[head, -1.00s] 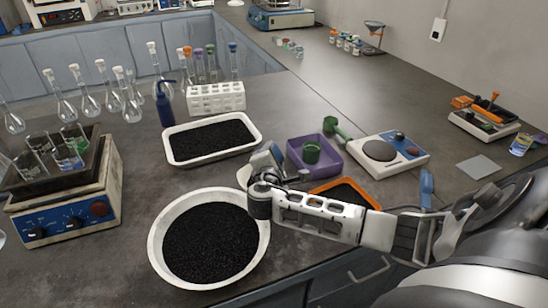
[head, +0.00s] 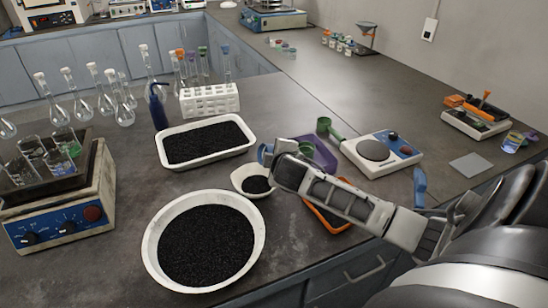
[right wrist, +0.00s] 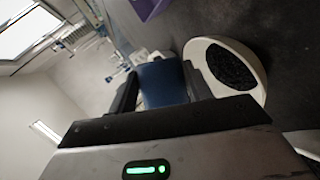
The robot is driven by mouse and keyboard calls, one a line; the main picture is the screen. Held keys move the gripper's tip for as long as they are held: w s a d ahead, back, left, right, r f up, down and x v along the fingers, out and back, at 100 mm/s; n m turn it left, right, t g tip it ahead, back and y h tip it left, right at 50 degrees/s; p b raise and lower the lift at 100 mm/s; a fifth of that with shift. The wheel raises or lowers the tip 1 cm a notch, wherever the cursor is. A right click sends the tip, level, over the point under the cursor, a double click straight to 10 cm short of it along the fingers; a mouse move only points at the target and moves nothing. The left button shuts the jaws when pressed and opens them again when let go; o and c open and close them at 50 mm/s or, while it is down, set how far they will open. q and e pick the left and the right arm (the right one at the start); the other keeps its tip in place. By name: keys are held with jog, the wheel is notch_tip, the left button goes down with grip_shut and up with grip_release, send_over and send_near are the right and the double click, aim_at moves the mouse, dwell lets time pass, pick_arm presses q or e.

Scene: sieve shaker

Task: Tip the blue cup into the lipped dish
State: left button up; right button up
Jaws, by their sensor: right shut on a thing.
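A blue cup (head: 265,153) is held in my right gripper (head: 270,160), mostly hidden behind the wrist in the head view. In the right wrist view the blue cup (right wrist: 163,83) sits between the two shut fingers; its mouth and inside do not show. The lipped dish (head: 241,175) is small and white, with black grains in it. It stands on the bench just below and left of the cup in the head view. It also shows beside the cup in the right wrist view (right wrist: 196,52). My left gripper is out of view.
A large white bowl (head: 150,240) and a white tray (head: 250,131), both with black grains, flank the dish. A test-tube rack (head: 228,97) stands behind.

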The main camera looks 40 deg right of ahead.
jog(key=shift+d+f+m+t+y, duration=0.1)
jog(key=shift+d+m+t+y, duration=0.05)
jog(key=shift+m+y, duration=0.4)
jog(key=shift+d+m+t+y, duration=0.1)
jog(key=shift+m+t+y, duration=0.05)
jog(key=shift+m+y, duration=0.6)
jog(key=shift+y, duration=0.1)
jog(key=shift+a+f+m+t+y, duration=0.1)
jog(key=shift+f+m+t+y, duration=0.1)
jog(key=shift+m+t+y, duration=0.65)
jog(key=shift+a+m+g+y, duration=0.1)
jog(key=shift+m+g+y, duration=0.15)
jog(key=shift+m+y, duration=0.2)
